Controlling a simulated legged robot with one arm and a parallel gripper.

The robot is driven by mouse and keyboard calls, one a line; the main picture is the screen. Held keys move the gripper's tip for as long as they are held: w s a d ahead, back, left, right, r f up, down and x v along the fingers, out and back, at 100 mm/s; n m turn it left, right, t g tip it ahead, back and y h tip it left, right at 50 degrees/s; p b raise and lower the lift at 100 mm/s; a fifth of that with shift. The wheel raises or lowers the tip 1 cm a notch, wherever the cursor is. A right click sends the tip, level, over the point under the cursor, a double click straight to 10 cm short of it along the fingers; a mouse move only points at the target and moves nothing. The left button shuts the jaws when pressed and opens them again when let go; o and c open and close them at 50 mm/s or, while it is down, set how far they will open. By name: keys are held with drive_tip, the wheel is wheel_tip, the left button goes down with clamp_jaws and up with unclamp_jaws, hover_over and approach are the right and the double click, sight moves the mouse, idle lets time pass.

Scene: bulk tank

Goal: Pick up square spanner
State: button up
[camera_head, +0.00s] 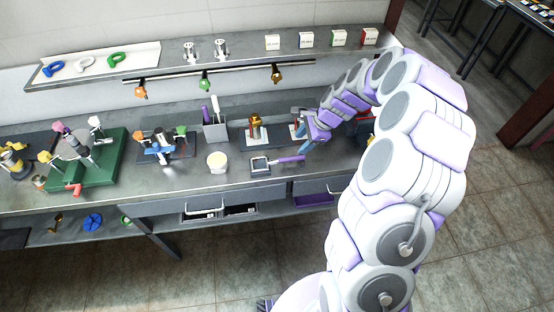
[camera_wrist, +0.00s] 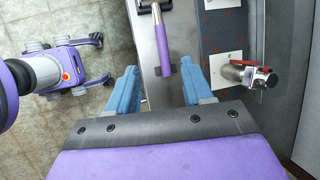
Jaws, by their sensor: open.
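The square spanner has a purple handle (camera_head: 291,159) and a grey square head (camera_head: 261,163). It lies flat near the front edge of the steel bench. In the wrist view, its purple handle (camera_wrist: 162,38) points toward me, and its head is mostly cut off at the top edge. My gripper (camera_head: 307,147) is at the right end of the handle. In the wrist view, my gripper (camera_wrist: 158,78) has its two blue fingers apart, with the handle's near end seen between them. Nothing is held. I cannot tell the height gap between fingers and handle.
A metal fitting (camera_wrist: 248,75) stands right of my gripper on a dark mat with white cards. A gold fitting (camera_head: 256,127) stands behind the spanner. A cream round tub (camera_head: 217,162) and a grey holder (camera_head: 215,128) stand to the left. An open drawer (camera_head: 222,210) is below the bench.

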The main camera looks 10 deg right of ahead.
drive_tip(key=b, duration=0.1)
hover_over(286, 158)
drive_tip(key=s+d, duration=0.2)
drive_tip(key=d, duration=0.1)
wheel_tip(286, 158, down, 6)
drive_tip(key=shift+w+a+f, duration=0.15)
drive_tip(key=shift+w+f, duration=0.3)
drive_tip(key=shift+f, duration=0.05)
drive_tip(key=shift+a+b+x, duration=0.15)
drive_tip(key=shift+b+x, duration=0.3)
drive_tip(key=shift+x, duration=0.9)
drive_tip(key=shift+a+b+x, duration=0.15)
drive_tip(key=shift+b+x, duration=0.25)
drive_tip(key=shift+x, duration=1)
drive_tip(key=shift+r, duration=0.2)
drive_tip(key=shift+d, duration=0.1)
drive_tip(key=shift+c, duration=0.2)
drive_tip(key=shift+c, duration=0.7)
clamp_jaws()
